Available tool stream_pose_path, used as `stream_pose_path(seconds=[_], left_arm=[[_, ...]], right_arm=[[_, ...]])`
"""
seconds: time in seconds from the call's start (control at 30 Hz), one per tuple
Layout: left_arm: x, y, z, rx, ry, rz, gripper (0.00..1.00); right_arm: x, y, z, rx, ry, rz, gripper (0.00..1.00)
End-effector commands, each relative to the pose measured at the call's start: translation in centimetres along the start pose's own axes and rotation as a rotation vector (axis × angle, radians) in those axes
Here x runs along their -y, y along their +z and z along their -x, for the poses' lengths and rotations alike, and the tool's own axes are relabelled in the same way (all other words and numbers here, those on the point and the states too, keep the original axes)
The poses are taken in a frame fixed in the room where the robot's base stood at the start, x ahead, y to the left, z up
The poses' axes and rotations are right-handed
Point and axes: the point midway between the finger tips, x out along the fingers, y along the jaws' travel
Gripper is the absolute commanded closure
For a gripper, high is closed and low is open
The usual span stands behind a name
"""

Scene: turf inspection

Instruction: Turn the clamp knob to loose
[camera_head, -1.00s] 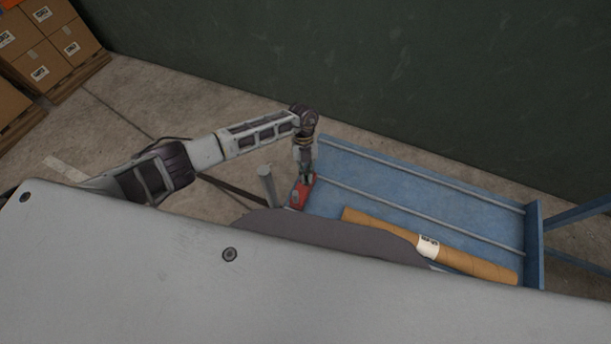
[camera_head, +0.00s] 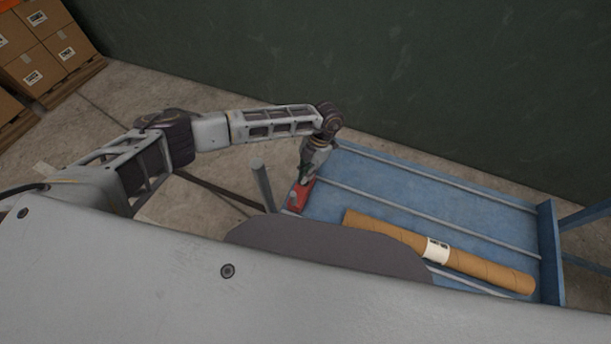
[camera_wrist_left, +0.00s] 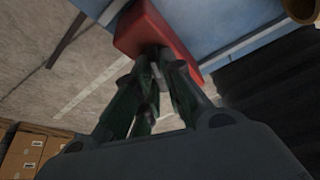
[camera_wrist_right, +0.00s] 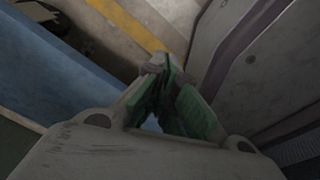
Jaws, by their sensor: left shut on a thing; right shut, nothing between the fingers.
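The red clamp (camera_head: 300,196) sits at the left end of the blue rack (camera_head: 440,205). My left gripper (camera_head: 304,180) is at the top of the clamp, with its wrist tilted. In the left wrist view, the red clamp body (camera_wrist_left: 158,32) lies just beyond the left gripper's fingertips (camera_wrist_left: 157,68). The fingers are closed on a small grey part at the clamp, which I take to be the knob; the fingers mostly hide it, so its setting cannot be read. My right gripper (camera_wrist_right: 160,68) is shut and empty in the right wrist view, away from the clamp.
A brown cardboard roll (camera_head: 480,268) with a white label lies on the rack. A grey post (camera_head: 262,186) stands left of the clamp. Stacked cartons (camera_head: 40,45) stand at the far left. A dark green wall (camera_head: 400,80) rises behind the rack.

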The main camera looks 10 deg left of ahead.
Motion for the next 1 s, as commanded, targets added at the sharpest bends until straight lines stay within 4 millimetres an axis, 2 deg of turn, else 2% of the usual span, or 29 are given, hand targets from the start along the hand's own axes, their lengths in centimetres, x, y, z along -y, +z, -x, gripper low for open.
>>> stream_pose_path(seconds=[0.17, 0.3, 0.5, 0.77, 0.8, 0.93, 1.0], left_arm=[[0.1, 0.0, -0.3, -0.002, 0.036, -0.086, 1.0], [0.1, -0.1, -0.3, -0.003, 0.051, -0.123, 1.0], [0.1, -0.1, -0.3, -0.004, 0.057, -0.14, 1.0], [0.1, -0.1, -0.3, -0.004, 0.057, -0.14, 1.0], [0.1, -0.1, -0.3, -0.004, 0.057, -0.14, 0.87], [0.1, -0.1, -0.3, -0.004, 0.057, -0.14, 0.7], [0.1, -0.1, -0.3, -0.004, 0.057, -0.139, 0.68]], right_arm=[[-1.2, 0.5, -0.6, 0.013, 0.013, 0.003, 1.0], [-1.5, -0.5, -0.6, 0.001, 0.017, 0.004, 1.0], [-0.8, -1.9, -0.5, -0.017, 0.01, 0.0, 1.0], [0.6, -1.7, -0.5, -0.013, -0.006, -0.006, 1.0], [0.7, -1.6, -0.5, -0.012, -0.007, -0.006, 1.0], [0.7, -1.3, -0.6, -0.007, -0.007, -0.006, 1.0], [0.6, -1.1, -0.6, -0.005, -0.005, -0.005, 1.0]])
